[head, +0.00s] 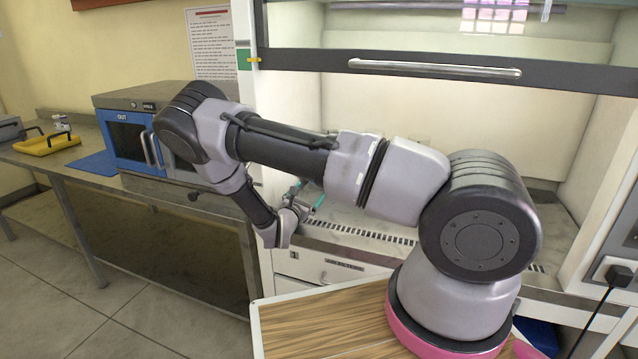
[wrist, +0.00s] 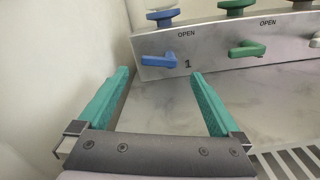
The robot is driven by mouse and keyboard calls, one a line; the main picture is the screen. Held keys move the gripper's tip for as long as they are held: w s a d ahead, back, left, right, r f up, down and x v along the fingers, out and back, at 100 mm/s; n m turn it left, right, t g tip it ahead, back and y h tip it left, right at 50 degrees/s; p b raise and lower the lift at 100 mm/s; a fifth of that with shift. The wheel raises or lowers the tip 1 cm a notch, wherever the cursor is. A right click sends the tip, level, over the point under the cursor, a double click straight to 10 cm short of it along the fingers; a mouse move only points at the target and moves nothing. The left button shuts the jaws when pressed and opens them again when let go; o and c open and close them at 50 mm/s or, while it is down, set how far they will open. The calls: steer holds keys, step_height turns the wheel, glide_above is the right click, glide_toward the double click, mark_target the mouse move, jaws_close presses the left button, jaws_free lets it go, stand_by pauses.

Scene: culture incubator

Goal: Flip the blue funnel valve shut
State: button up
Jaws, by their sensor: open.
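The blue valve handle (wrist: 160,61) is on the front of a grey manifold in the wrist view, near the number 1. In the head view my gripper (head: 312,196) is at the cabinet's front opening, partly hidden by my arm. The valve is hidden there.
A green valve handle (wrist: 246,49) is to the right on the same manifold (wrist: 212,61), under "OPEN" lettering. A pale wall stands close on the left. A slotted grille (wrist: 290,163) runs along the front right. The raised sash (head: 440,68) hangs above the cabinet opening.

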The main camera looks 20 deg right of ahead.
steer(key=x, duration=0.8)
steer(key=shift+w+d, duration=0.1)
steer(key=shift+w, duration=0.2)
